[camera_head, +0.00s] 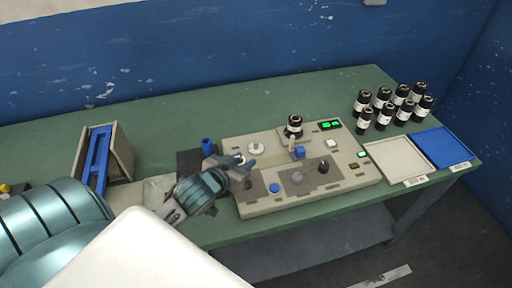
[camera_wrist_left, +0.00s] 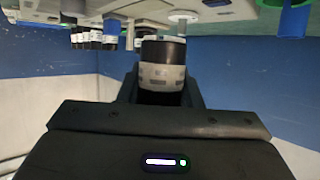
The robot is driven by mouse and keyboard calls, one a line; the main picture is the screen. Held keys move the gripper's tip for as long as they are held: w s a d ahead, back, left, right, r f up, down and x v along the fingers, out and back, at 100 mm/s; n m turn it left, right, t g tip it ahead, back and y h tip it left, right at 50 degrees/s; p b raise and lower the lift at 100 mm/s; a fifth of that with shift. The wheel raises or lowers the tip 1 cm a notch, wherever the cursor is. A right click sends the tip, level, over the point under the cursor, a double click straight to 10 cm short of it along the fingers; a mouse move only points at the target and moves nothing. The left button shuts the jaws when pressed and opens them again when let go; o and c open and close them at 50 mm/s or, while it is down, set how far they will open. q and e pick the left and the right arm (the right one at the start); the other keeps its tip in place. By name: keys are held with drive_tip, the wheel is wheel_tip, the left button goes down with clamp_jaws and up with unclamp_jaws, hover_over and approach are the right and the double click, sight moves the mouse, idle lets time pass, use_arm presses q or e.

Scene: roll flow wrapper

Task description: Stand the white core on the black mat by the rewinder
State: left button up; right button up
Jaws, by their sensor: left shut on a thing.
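My left gripper (camera_head: 240,165) is at the left end of the beige machine. It is shut on a short upright cylinder, which I take for the white core (camera_head: 240,158). In the left wrist view the core (camera_wrist_left: 162,75) sits between the fingers, with a pale band and dark parts above and below it. The fingers hide much of it in the head view, and whether its lower end touches the machine cannot be told. The black mat (camera_head: 187,164) lies just left of the machine. A blue core (camera_head: 207,145) stands on the mat. My right gripper is out of view.
The machine (camera_head: 330,193) carries a dark roll (camera_head: 294,126), a white disc (camera_head: 256,147), a blue block (camera_head: 299,152) and knobs. Several labelled black rolls (camera_head: 383,95), a pale tray (camera_head: 372,149) and a blue tray (camera_head: 460,137) are at right. A bin (camera_head: 122,153) stands left.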

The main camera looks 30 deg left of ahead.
use_arm(q)
drive_tip(key=shift+s+a+h, duration=0.2)
drive_tip(key=shift+s+h, duration=0.1)
drive_tip(key=shift+s, duration=0.15)
drive_tip(key=w+a+p, duration=0.1)
drive_tip(key=w, duration=0.3)
drive_tip(key=w+a+f+p, duration=0.1)
drive_tip(key=w, duration=0.4)
drive_tip(key=w+a+p, duration=0.1)
drive_tip(key=w, duration=0.4)
drive_tip(key=shift+w+a+f, duration=0.15)
drive_tip(key=shift+a+f, duration=0.05)
drive_tip(key=shift+a, duration=0.15)
drive_tip(key=shift+w+a+p, duration=0.15)
drive_tip(key=shift+w+p, duration=0.15)
drive_tip(key=shift+w, duration=0.3)
wheel_tip(320, 180, down, 2)
drive_tip(key=shift+w+f+p, duration=0.1)
drive_tip(key=shift+p, duration=0.7)
drive_tip(key=shift+f, duration=0.55)
